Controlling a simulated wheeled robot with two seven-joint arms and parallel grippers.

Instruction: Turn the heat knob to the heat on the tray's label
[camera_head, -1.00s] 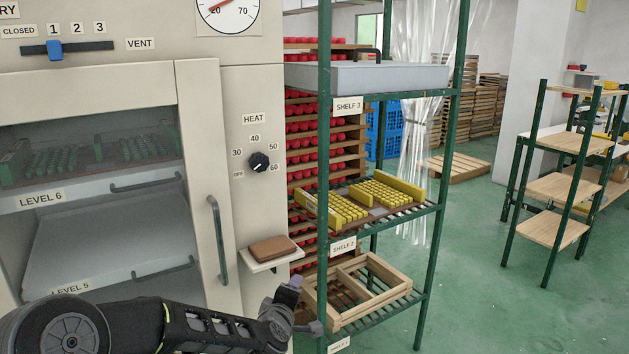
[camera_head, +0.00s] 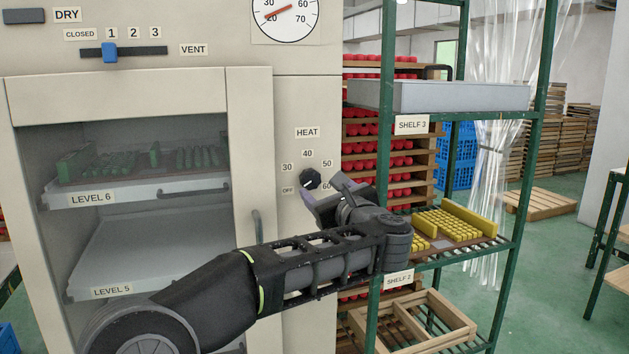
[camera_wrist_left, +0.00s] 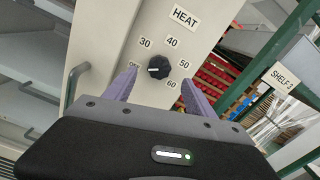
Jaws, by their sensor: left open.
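The black heat knob (camera_head: 310,179) is on the cabinet's front panel, below the HEAT label, ringed by OFF, 30, 40, 50 and 60. In the left wrist view the knob (camera_wrist_left: 159,67) has a white mark that points left, towards OFF. My left gripper (camera_head: 325,192) is open just in front of the knob, its two purple fingers apart on either side of it in the wrist view; contact cannot be seen. A tray of green pieces (camera_head: 140,172) is behind the glass at LEVEL 6. A tray of yellow pieces (camera_head: 462,240) is on the shelf rack. No heat value on either tray is readable.
The drying cabinet's door handle (camera_head: 258,228) is left of the knob, close above my forearm. The green shelf rack (camera_head: 385,130) stands close to the right of the panel. A vent slider (camera_head: 110,52) sits at the top left, at 1.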

